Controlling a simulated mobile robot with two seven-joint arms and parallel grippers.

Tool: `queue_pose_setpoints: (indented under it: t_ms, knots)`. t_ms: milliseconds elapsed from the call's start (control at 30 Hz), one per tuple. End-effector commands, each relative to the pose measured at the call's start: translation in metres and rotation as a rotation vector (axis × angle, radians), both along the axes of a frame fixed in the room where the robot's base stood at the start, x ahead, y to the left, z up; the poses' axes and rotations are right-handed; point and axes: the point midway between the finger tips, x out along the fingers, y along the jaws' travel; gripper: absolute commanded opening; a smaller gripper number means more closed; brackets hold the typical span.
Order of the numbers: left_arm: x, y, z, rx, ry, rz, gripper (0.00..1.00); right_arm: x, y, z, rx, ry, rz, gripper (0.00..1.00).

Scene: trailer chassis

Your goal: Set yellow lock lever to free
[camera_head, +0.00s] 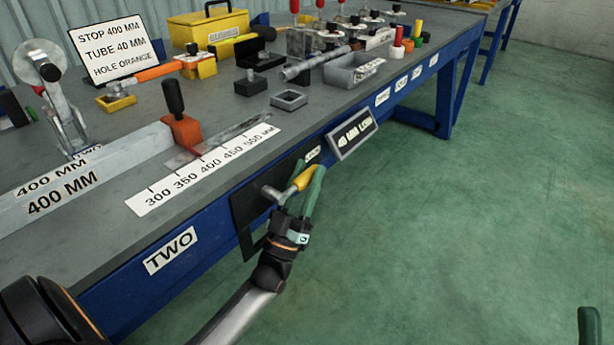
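The yellow lock lever (304,179) sticks out from a dark plate (250,212) on the blue front side of the bench. Its yellow grip points up and to the right from a grey metal shaft (273,193). My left gripper (310,168) has its green fingers at the yellow grip, one on each side. The fingers stand apart, and I cannot tell whether they touch it. Only one green fingertip of my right gripper (590,326) shows at the lower right corner, away from the bench.
The grey bench top (110,235) holds a 400 mm bar (95,175), an orange block with a black handle (184,130), a scale strip (205,170) and a grey bin (352,70). Green floor to the right is clear.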

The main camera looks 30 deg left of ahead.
Motion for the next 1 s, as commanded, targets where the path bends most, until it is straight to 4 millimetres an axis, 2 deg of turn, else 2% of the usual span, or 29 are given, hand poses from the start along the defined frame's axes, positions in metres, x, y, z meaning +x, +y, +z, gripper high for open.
queue_pose_setpoints:
  t_ms: [33, 367, 1000]
  knots:
    - [-0.0001, 0.0000, -0.0001, 0.000, 0.000, 0.000, 0.37, 0.0000, 0.0001, -0.0001, 0.000, 0.000, 0.000, 0.50]
    - [-0.0001, -0.0001, -0.0004, 0.000, 0.000, 0.000, 0.00, 0.0000, 0.0002, -0.0001, -0.001, 0.000, 0.000, 0.50]
    - [-0.0003, -0.0002, -0.0010, 0.000, 0.001, 0.000, 0.00, 0.0000, 0.0001, 0.0000, -0.002, -0.002, 0.000, 0.50]
